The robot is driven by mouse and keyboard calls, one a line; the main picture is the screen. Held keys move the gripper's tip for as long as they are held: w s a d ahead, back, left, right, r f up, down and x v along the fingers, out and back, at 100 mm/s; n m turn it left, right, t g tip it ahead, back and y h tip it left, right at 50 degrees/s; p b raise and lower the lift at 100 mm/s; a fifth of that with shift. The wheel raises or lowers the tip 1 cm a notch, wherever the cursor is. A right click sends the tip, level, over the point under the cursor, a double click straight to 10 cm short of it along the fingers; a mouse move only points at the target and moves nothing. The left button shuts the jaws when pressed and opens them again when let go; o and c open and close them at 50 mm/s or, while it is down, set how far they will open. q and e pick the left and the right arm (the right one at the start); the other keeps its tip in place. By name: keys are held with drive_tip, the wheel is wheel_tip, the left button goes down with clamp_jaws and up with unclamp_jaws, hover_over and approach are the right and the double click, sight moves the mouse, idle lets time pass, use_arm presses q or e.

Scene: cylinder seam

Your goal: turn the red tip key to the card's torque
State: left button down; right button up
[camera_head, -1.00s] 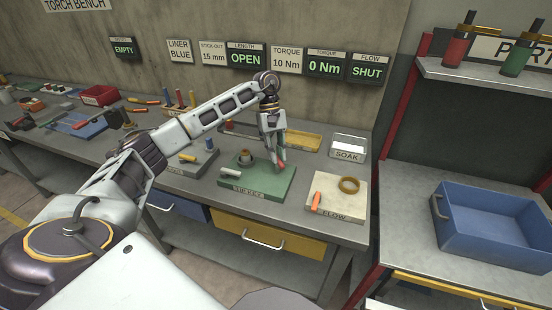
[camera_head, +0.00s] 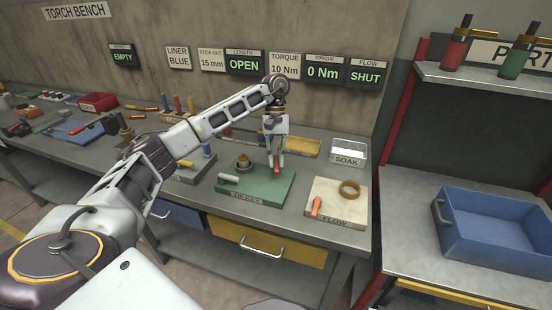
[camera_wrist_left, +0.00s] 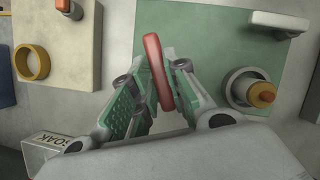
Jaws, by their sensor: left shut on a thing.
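The red tip key (camera_wrist_left: 157,73) is between the finger pads of my left gripper (camera_wrist_left: 160,88), which is shut on it. In the head view my left gripper (camera_head: 276,162) points down over the right part of the green tip key board (camera_head: 262,200), with the red key (camera_head: 277,171) at its fingertips. The torque card (camera_head: 285,65) reads 10 Nm. The torque display (camera_head: 323,71) reads 0 Nm. A round fitting with an orange top (camera_wrist_left: 262,94) stands on the board beside the key. My right gripper is out of view.
A white handle (camera_head: 229,178) lies on the green board. The pale flow board (camera_head: 338,200) with an orange lever and a brass ring is to the right. The soak box (camera_head: 348,152) stands behind it. A blue bin (camera_head: 490,225) is farther right.

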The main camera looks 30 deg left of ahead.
use_arm(q)
drive_tip(key=c, duration=1.4)
unclamp_jaws()
drive_tip(key=shift+r, duration=0.15)
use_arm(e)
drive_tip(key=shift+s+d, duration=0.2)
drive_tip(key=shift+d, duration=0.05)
use_arm(q)
drive_tip(key=shift+w+r, duration=0.1)
drive_tip(key=shift+w+a+r, duration=0.2)
drive_tip(key=shift+r, duration=0.35)
drive_tip(key=shift+v, duration=5.15)
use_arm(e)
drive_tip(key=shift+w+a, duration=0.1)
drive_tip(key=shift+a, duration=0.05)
use_arm(q)
drive_tip(key=shift+r, duration=0.15)
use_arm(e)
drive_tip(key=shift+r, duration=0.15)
